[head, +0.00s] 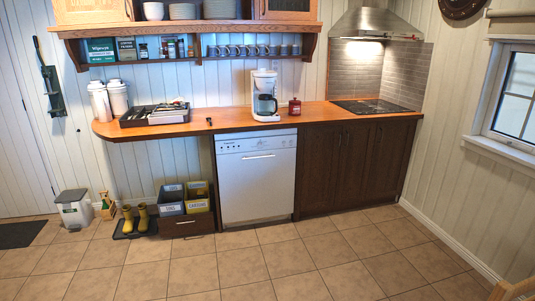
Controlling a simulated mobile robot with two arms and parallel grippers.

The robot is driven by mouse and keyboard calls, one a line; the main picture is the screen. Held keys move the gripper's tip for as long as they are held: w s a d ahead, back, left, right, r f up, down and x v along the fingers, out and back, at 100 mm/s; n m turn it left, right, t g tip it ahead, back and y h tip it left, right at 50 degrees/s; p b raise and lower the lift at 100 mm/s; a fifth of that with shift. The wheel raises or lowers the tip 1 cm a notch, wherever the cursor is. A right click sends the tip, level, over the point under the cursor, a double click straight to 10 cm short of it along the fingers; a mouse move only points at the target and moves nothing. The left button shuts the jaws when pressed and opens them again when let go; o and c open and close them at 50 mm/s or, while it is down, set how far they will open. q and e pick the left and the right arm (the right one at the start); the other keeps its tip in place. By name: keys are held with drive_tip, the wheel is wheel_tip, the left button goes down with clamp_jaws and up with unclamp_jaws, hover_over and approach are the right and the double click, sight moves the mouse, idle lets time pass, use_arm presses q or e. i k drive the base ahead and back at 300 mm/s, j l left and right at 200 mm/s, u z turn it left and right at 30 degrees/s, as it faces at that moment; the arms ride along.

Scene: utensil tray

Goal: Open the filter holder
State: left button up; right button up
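A white coffee maker (264,77) stands on the wooden counter, right of the middle, above the dishwasher. A dark glass carafe (265,104) sits in its lower part. The filter holder appears to be the section above the carafe, but it is too small to tell whether it is open or shut. Neither of my grippers is in view, and nothing of mine touches the coffee maker.
The counter (240,125) holds a utensil tray (135,119) and white canisters (118,97) at left. A red jar (295,106) stands right of the coffee maker, before the cooktop (365,106). The dishwasher (256,180) is closed. The tiled floor (270,260) in front is clear.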

sight(264, 85)
drive_tip(key=i+z, duration=0.1)
drive_tip(key=i, duration=0.4)
drive_tip(key=i+j+z, duration=0.1)
drive_tip(key=i, duration=0.4)
drive_tip(key=i+j+z, duration=0.1)
drive_tip(key=i, duration=0.35)
drive_tip(key=i+j+z, duration=0.1)
drive_tip(key=i+j, duration=0.2)
drive_tip(key=i, duration=0.2)
drive_tip(key=i+l+z, duration=0.2)
drive_tip(key=i, duration=0.5)
drive_tip(key=i+l+z, duration=0.25)
drive_tip(key=i, duration=0.5)
drive_tip(key=j, duration=0.1)
